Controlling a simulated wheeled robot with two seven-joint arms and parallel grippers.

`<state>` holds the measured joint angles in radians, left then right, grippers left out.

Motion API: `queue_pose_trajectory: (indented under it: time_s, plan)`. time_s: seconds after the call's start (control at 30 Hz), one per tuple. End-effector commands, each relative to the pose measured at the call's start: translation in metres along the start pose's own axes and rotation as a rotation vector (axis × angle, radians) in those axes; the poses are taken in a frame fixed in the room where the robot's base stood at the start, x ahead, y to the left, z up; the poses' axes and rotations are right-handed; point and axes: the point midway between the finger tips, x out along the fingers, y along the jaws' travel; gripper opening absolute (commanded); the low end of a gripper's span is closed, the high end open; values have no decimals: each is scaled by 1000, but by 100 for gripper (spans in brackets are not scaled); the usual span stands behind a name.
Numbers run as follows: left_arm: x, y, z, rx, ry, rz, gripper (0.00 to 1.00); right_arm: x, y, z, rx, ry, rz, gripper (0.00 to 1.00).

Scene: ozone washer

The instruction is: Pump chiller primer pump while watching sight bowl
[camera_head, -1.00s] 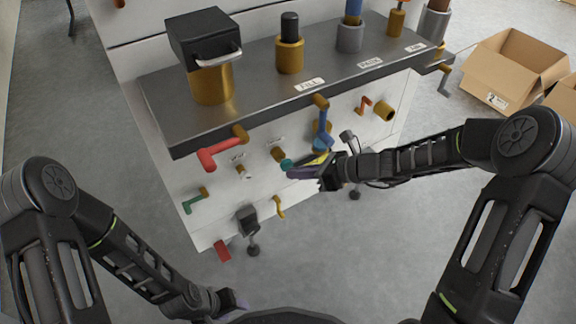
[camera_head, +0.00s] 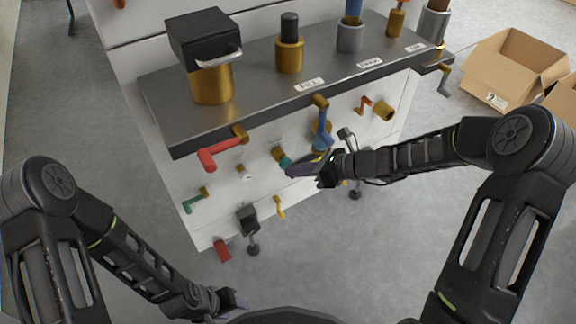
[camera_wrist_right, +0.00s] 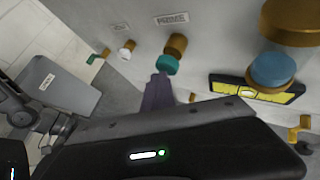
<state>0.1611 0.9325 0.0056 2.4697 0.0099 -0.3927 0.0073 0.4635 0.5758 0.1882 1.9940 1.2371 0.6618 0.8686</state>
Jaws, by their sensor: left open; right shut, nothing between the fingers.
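A teal knob (camera_head: 285,162) on a brass collar (camera_head: 278,153) sticks out of the white front panel; I take it for the primer pump. My right gripper (camera_head: 290,170) is shut and empty, its fingertips at the teal knob. In the right wrist view the purple-grey fingers (camera_wrist_right: 158,92) end just below the teal knob (camera_wrist_right: 168,64); I cannot tell whether they touch it. A blue cylinder on brass (camera_wrist_right: 272,70) beside it may be the sight bowl, but I cannot tell. My left gripper (camera_head: 236,302) is open and empty, low near my base.
A grey shelf (camera_head: 255,82) with brass fittings overhangs the panel. A cardboard box (camera_head: 505,72) stands at the right.

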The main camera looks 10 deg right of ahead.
Motion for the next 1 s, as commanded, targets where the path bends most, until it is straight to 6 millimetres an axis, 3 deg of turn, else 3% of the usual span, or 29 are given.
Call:
queue_pose_trajectory:
  time_s: [1.0]
  plan:
    - [-2,1,0,0,0,0,46,9,-6,8,-1,-2,0,0]
